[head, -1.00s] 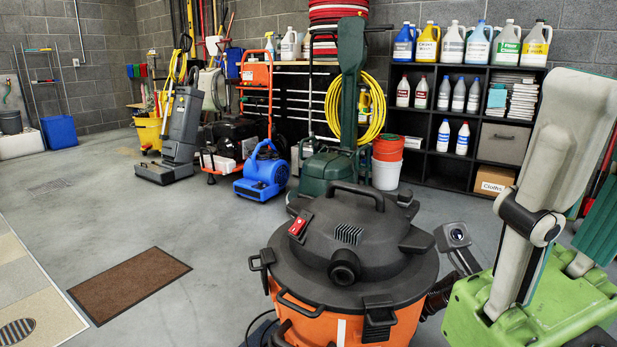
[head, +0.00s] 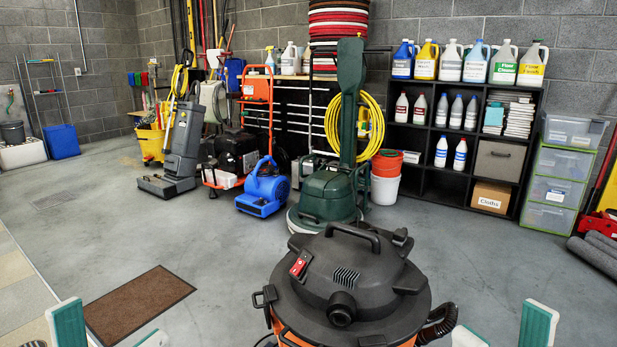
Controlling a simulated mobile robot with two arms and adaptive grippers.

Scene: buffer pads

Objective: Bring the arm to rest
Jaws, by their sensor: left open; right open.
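My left gripper (head: 110,329) shows at the bottom left, with one green-and-white finger upright and the tip of the other at the picture edge. It is open, with nothing between the fingers. My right gripper (head: 503,330) shows at the bottom right in the same way, also open and empty. Both are low in the head view, and the rest of both arms is hidden below the edge.
An orange and black shop vacuum (head: 346,285) stands close in front, between my grippers. Behind it are a green floor machine (head: 330,192), a blue blower (head: 264,190), a black shelf (head: 420,172) and clear drawers (head: 563,175). A brown mat (head: 138,300) lies left; the left floor is open.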

